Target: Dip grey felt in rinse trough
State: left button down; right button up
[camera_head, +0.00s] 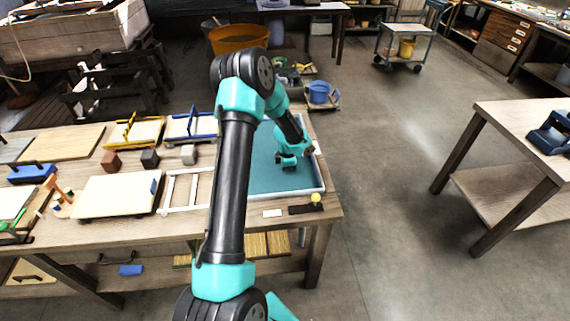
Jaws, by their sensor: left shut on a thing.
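My left gripper (288,164) is over the right part of a wide, shallow trough (321,172) with a pale rim and a blue-green inside. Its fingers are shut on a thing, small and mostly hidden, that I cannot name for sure. I cannot tell whether the fingertips touch the surface inside the trough. My arm hides the trough's left side. A small grey block (189,154) sits on the bench, left of my arm, beside a black block (150,159) and a brown block (111,161). I cannot tell which thing is the grey felt. My right gripper is out of view.
On the bench (130,229) are a cream board (118,195), a white frame (183,190), yellow-edged (133,131) and blue-edged (190,126) frames. A small white piece (272,213) and a dark strip (305,209) lie at the trough's front. Open floor lies right.

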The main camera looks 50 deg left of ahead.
pick_arm(q)
jog(key=shift+w+a, duration=0.45)
jog(key=shift+a, duration=0.2)
jog(key=shift+w+a, duration=0.45)
jog(key=shift+a, duration=0.15)
jog(key=shift+d, duration=0.1)
jog(key=shift+s+d, duration=0.9)
jog(key=shift+d, duration=0.25)
jog(key=shift+w+a, duration=0.1)
jog(key=shift+a, duration=0.05)
jog(key=shift+w+a, duration=0.8)
jog(key=shift+a, duration=0.3)
